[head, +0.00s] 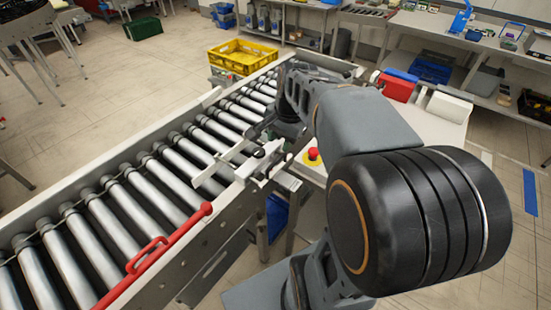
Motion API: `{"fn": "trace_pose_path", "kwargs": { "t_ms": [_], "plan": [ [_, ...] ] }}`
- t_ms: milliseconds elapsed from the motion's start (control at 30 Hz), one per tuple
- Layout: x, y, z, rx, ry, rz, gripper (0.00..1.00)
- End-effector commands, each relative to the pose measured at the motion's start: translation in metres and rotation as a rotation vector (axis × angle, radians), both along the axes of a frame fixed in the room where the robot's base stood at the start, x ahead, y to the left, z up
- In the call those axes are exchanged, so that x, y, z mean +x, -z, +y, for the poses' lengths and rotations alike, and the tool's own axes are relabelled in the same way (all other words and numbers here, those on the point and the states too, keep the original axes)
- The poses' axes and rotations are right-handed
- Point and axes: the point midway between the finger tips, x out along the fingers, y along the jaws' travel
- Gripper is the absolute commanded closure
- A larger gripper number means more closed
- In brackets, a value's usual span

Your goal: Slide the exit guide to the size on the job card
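What looks like the exit guide, a pale metal bar (217,168), reaches over the rollers from the conveyor's near side rail. A bracket with a dark knob (258,152) sits at its rail end. My gripper (264,131) points down at the conveyor's near edge, just beyond the knob in the picture. It is small, dark and partly hidden by my arm, so I cannot tell whether its fingers are open or touch the guide. I cannot make out a job card or any size marks.
The roller conveyor (130,205) runs from lower left to upper middle. A red rail with a handle (150,253) lines its near edge. A red button (313,156) is right of the bracket. A yellow crate (243,54) stands beyond the far end. A red box (396,87) stands at right.

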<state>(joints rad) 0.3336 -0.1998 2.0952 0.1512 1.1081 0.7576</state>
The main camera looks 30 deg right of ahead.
Motion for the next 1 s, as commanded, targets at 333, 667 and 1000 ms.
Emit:
{"fn": "trace_pose_path", "kwargs": {
  "t_ms": [333, 667, 1000],
  "plan": [
    [0.01, 0.063, 0.006, 0.0, -0.004, 0.003, 0.62],
    [0.016, 0.09, 0.008, -0.002, -0.004, -0.001, 0.62],
    [0.016, 0.092, 0.008, -0.002, -0.004, -0.001, 0.62]
  ]
}}
